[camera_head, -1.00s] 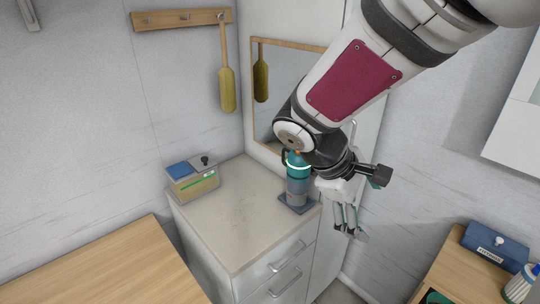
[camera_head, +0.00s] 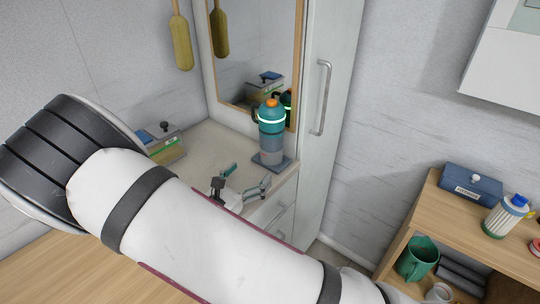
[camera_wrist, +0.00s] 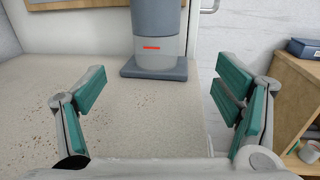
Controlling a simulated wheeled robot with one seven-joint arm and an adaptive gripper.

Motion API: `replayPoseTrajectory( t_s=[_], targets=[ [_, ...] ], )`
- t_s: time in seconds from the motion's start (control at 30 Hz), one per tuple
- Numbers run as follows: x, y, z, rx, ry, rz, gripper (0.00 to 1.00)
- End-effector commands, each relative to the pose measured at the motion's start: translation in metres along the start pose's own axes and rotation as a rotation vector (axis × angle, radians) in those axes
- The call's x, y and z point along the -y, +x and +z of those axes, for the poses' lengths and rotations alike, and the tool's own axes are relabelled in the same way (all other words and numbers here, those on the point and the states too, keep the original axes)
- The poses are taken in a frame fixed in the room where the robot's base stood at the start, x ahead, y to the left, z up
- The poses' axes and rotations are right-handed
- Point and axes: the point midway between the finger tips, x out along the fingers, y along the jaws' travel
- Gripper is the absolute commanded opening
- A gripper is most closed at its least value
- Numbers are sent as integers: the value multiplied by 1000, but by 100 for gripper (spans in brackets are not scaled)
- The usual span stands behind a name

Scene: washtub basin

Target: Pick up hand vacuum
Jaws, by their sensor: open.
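The hand vacuum (camera_head: 271,128) has a teal upper body with an orange top, a lit ring and a grey lower part. It stands upright on a dark grey base (camera_head: 272,164) near the mirror on the cabinet top. My gripper (camera_head: 242,178) is open and empty, in front of the vacuum and apart from it. In the wrist view my two teal-padded fingers (camera_wrist: 160,98) are spread wide, with the vacuum's grey lower part (camera_wrist: 158,40) and base (camera_wrist: 154,68) ahead between them. The vacuum's top is out of that view.
A box with a blue lid part (camera_head: 163,140) stands at the cabinet's back left, partly behind my arm. A mirror (camera_head: 252,50) rises behind the vacuum, with a tall cabinet door (camera_head: 335,110) to its right. A wooden shelf (camera_head: 440,215) with several items stands at right.

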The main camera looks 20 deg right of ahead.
Motion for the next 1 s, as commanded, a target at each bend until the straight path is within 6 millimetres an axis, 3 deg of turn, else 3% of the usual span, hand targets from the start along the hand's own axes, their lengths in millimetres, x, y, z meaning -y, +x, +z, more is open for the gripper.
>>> replayPoseTrajectory(
  t_s=[0.17, 0.5, 0.83, 1.0],
  targets=[
    [-2, 14, -1, 8, -8, 8, 84],
    [-2, 74, -1, 6, -8, 7, 84],
    [-4, 94, 1, 5, -7, 8, 84],
    [-6, 117, 6, 6, -7, 7, 84]
  ],
)
